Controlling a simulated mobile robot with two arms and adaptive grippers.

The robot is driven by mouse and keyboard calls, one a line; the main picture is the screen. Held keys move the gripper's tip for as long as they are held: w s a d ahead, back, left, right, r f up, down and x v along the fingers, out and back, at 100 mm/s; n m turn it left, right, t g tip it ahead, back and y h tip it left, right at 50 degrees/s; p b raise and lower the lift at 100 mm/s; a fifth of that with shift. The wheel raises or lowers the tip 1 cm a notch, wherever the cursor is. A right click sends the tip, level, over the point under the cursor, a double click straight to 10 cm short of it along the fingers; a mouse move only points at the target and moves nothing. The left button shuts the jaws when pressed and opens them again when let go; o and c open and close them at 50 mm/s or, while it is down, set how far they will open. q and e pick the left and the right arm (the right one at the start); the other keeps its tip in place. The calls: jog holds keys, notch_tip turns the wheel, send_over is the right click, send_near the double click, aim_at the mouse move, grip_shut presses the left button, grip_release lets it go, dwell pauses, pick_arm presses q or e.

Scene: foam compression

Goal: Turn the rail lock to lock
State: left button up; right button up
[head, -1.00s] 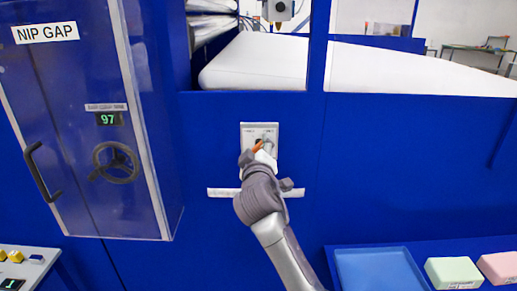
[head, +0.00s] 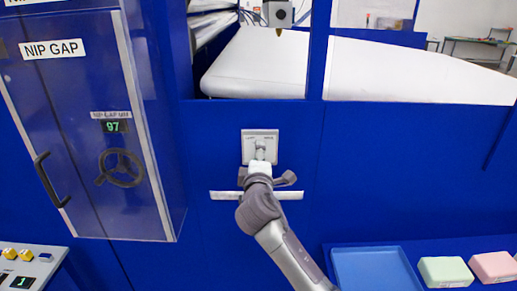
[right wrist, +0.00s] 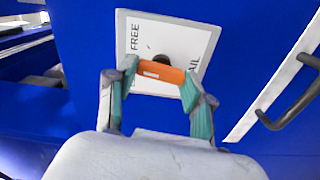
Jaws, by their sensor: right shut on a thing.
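The rail lock is a pale plate (head: 246,155) on the blue machine front; the plate also shows in the right wrist view (right wrist: 181,35) with "FREE" and part of "RAIL" printed on it. Its orange handle (right wrist: 161,72) and dark hub (right wrist: 163,59) show in the right wrist view. My right gripper (right wrist: 159,75) is shut on the orange handle, one finger at each end. In the head view my right gripper (head: 260,150) covers the handle and the lower middle of the plate. My left gripper is not in view.
A white strip (head: 222,195) runs below the plate; a dark curved bar (right wrist: 290,105) shows near it in the right wrist view. The nip gap cabinet (head: 75,130), reading 97, stands left. A blue tray (head: 372,270), green block (head: 445,271) and pink block (head: 493,266) are lower right.

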jog(key=shift+d+n+p, duration=0.1)
jog(key=shift+n+p, duration=2.8)
jog(key=shift+n, duration=2.3)
jog(key=o, duration=1.2)
jog(key=shift+f, duration=0.1)
jog(key=shift+c, duration=0.2)
jog(key=s, duration=1.2)
jog(key=shift+w+f, duration=0.1)
